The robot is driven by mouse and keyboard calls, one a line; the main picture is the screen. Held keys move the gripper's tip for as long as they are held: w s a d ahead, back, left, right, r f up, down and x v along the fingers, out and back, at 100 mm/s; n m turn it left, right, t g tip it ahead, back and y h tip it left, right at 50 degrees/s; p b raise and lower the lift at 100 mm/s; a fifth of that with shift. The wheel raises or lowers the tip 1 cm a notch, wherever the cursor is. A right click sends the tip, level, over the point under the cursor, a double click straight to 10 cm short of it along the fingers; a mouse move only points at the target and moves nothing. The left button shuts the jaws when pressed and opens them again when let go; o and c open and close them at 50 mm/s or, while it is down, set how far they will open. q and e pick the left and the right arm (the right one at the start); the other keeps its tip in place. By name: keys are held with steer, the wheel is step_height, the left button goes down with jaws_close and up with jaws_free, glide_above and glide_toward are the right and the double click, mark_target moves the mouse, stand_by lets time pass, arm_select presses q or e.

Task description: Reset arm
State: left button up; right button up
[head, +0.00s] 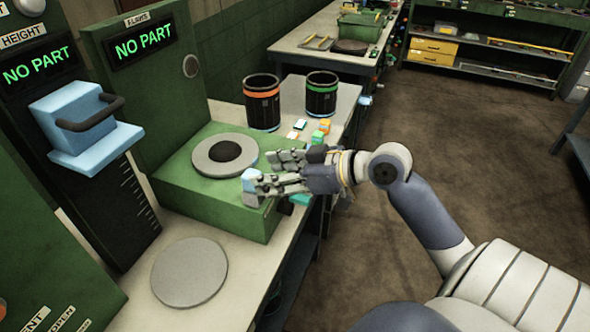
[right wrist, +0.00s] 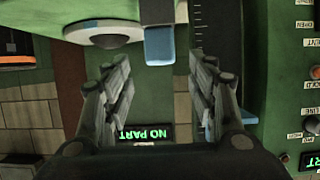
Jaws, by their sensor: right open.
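My right gripper (head: 264,172) reaches in from the right, over the right edge of the green flange gauge base (head: 195,205). Its fingers are spread with nothing seen between them; they also frame the right wrist view (right wrist: 160,75). The grey disc with a dark centre (head: 212,158) lies left of the fingertips, apart from them. A small light blue piece (head: 250,176) shows by the lower fingertip; I cannot tell whether they touch. My left gripper is in neither view.
Two black bins, one orange-banded (head: 262,105) and one green-banded (head: 322,96), stand behind small coloured blocks (head: 320,136). The height gauge (head: 85,120) stands at left, a grey round plate (head: 190,272) in front. Both displays read NO PART. Floor at right is clear.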

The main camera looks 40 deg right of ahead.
steer(key=v, duration=0.6)
steer(key=shift+s, duration=0.25)
steer(key=shift+r, duration=0.15)
